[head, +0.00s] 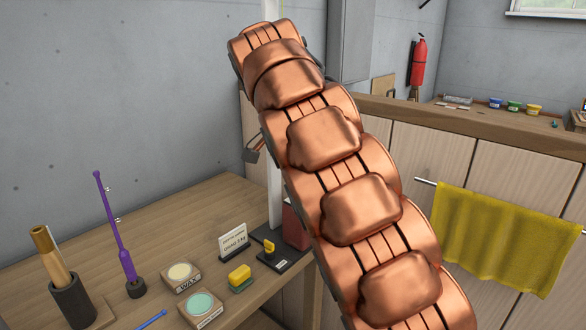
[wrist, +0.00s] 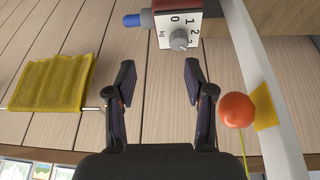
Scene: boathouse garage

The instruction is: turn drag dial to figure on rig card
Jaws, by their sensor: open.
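The drag dial is a grey knob (wrist: 179,40) on a white plate (wrist: 164,46) marked 0, 1, 2 and kg, at the top of the wrist view. I cannot tell where its pointer stands. My gripper (wrist: 159,72) is open and empty, its fingers apart just short of the plate, not touching the knob. In the head view my copper arm hides the dial. A small white card (head: 233,242) stands on the bench with "DRAG" on it; its figure is too small to read surely.
A red block (head: 296,224) shows partly behind my arm. An orange ball (wrist: 237,110) is beside the right finger, near a pale post (wrist: 262,65). The bench holds a purple rod (head: 116,230), wax tins (head: 181,273) and a yellow sponge (head: 239,275). A yellow towel (head: 500,235) hangs on the cabinet.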

